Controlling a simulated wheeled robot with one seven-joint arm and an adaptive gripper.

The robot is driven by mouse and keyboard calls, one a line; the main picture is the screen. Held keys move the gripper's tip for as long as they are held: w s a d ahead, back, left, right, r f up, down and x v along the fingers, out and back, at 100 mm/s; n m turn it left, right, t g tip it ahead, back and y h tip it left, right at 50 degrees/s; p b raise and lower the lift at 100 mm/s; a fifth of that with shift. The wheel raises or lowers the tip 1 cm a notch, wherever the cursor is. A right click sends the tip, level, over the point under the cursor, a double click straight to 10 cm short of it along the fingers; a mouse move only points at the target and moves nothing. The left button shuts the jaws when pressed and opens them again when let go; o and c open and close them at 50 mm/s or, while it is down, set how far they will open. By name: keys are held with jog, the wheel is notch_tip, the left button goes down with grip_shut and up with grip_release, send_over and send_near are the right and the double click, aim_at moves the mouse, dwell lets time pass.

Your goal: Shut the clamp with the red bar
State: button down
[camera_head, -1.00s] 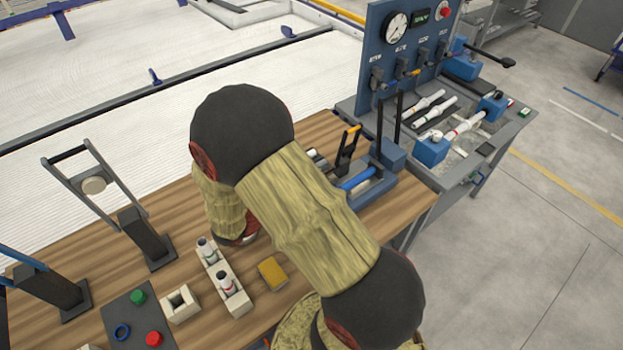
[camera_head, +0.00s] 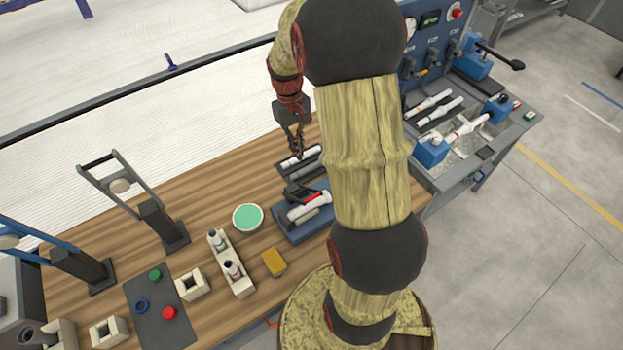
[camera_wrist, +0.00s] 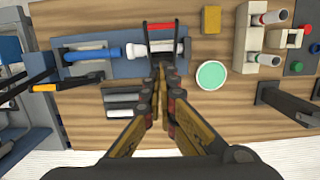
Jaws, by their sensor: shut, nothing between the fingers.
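The clamp with the red bar (camera_wrist: 160,27) is on the blue base (camera_wrist: 118,68) at the top of the wrist view. Its two dark arms straddle a white fitting (camera_wrist: 136,50), with the red bar beyond the fitting. A blue pipe (camera_wrist: 95,53) lies in line with it. In the head view, the red bar (camera_head: 313,197) shows beside the white piece, partly behind my arm. My gripper (camera_head: 298,153) is shut and empty, tips down, behind the base in the head view. In the wrist view its fingertips (camera_wrist: 162,70) appear just below the clamp; contact cannot be told.
A dark tray with grey pipes (camera_wrist: 122,104), a green disc (camera_head: 248,217), a yellow block (camera_head: 274,262) and a pipe holder (camera_head: 236,277) are close by.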

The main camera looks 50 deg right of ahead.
jog(key=s+a+f+p, duration=0.1)
jog(key=s+f, duration=0.3)
jog(key=f, duration=0.8)
jog(key=shift+s, duration=0.4)
jog(key=shift+a+f, duration=0.1)
